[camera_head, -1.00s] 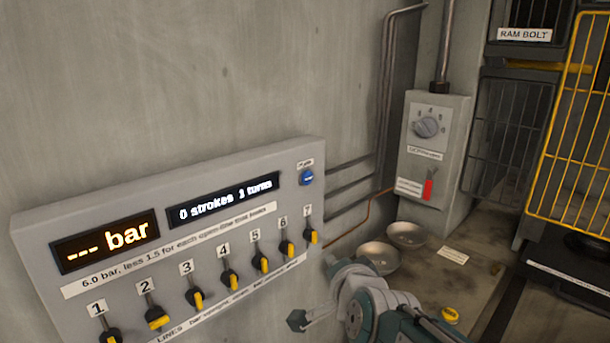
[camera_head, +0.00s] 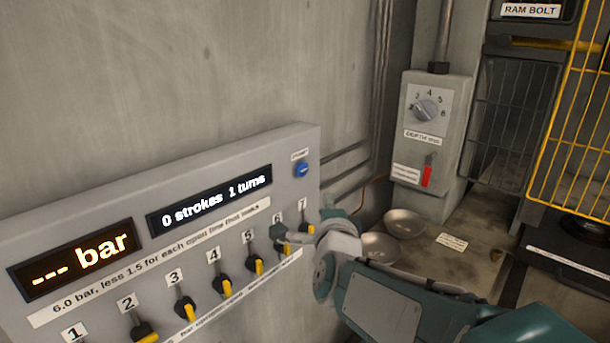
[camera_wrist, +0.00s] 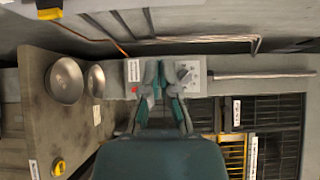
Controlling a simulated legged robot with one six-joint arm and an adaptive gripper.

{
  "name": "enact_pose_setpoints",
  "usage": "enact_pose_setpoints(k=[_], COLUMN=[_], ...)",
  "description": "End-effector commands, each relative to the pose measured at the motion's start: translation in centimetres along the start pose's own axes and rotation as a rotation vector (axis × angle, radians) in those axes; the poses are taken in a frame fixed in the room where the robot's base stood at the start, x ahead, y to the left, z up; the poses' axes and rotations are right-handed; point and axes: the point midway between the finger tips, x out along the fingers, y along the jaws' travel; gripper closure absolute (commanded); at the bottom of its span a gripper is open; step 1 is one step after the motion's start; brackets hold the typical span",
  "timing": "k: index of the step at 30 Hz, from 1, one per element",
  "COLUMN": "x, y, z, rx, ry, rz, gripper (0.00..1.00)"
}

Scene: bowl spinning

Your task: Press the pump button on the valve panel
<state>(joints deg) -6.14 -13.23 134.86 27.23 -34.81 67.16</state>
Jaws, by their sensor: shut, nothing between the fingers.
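The grey valve panel (camera_head: 110,205) fills the lower left of the head view. The blue pump button (camera_head: 301,169) sits at its upper right under a small label, clear of my arm. The panel displays read "--- bar" (camera_head: 80,263) and "0 strokes 1 turns" (camera_head: 210,203). A row of numbered black-and-yellow levers (camera_head: 221,287) runs below. My gripper (camera_head: 280,234) is shut and empty, low and slightly left of the button, overlapping lever 6 in the picture. I cannot tell whether it touches. In the wrist view my gripper (camera_wrist: 161,68) points towards a grey wall box.
A grey box with a dial (camera_head: 425,110) and red switch (camera_head: 427,175) stands right of the panel. Two metal bowls (camera_head: 404,222) sit on the bench. A yellow cage (camera_head: 570,130) is at the right. A yellow round object (camera_wrist: 59,167) shows in the wrist view.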

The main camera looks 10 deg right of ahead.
Motion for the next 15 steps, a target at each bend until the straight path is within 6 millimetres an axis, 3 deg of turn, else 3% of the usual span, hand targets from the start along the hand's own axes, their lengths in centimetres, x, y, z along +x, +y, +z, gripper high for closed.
enact_pose_setpoints(k=[15], x=[8.8], y=[0.2], z=[-0.2], rx=[0.000], ry=[0.001], rz=[0.004], gripper=[1.00])
